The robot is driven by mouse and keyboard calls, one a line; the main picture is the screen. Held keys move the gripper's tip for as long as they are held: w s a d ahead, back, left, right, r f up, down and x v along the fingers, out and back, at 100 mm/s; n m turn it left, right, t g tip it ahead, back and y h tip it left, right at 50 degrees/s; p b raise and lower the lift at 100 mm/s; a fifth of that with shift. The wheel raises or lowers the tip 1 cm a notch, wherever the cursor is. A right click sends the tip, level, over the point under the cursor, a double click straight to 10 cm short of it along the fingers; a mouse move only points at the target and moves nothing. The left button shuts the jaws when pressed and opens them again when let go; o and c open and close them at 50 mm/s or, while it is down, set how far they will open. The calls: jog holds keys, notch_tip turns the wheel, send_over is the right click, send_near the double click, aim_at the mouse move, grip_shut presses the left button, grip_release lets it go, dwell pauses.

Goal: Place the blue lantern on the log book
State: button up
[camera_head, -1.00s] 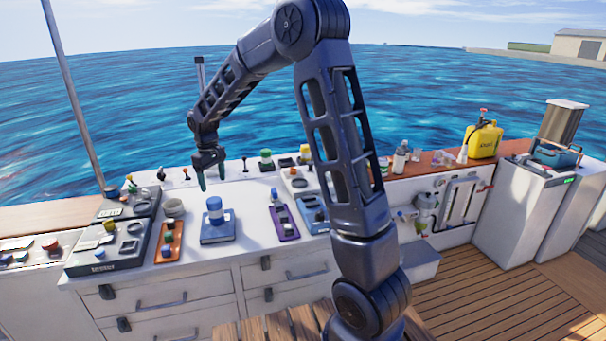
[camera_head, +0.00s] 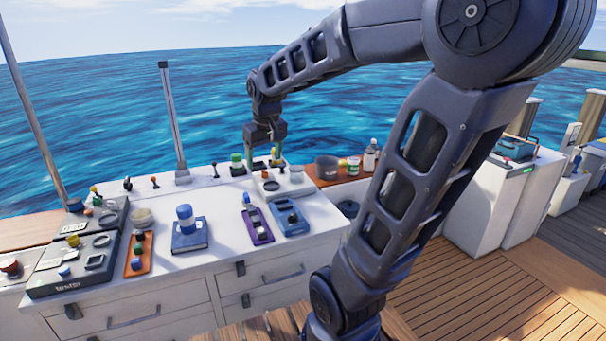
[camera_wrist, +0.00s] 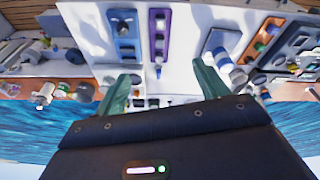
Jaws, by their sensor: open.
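The blue lantern (camera_head: 185,217), a short cylinder with a pale band, stands upright on the dark blue log book (camera_head: 190,241), which lies flat on the white counter. In the wrist view the lantern (camera_wrist: 222,61) and the log book (camera_wrist: 216,41) show at the upper right, beside the right finger. My gripper (camera_head: 264,161) is open and empty, above the back of the counter, to the right of the lantern and apart from it. Its two green fingers (camera_wrist: 163,72) stand spread in the wrist view.
A purple tray (camera_head: 264,238) and a blue tray (camera_head: 291,226) lie right of the book. An orange tray (camera_head: 131,266) and a dark tester panel (camera_head: 70,279) lie left. An upright post (camera_head: 174,125) rises behind. Bare counter separates the book from the purple tray.

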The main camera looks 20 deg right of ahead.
jog(key=s+d+m, duration=0.1)
jog(key=s+d, duration=0.2)
jog(key=s, duration=0.3)
jog(key=s+d+f+m+t, duration=0.1)
jog(key=s+d+m, duration=0.1)
jog(key=s, duration=0.4)
jog(key=shift+s+d+f+t, duration=0.2)
jog(key=shift+d+t, duration=0.1)
jog(key=shift+d, duration=0.5)
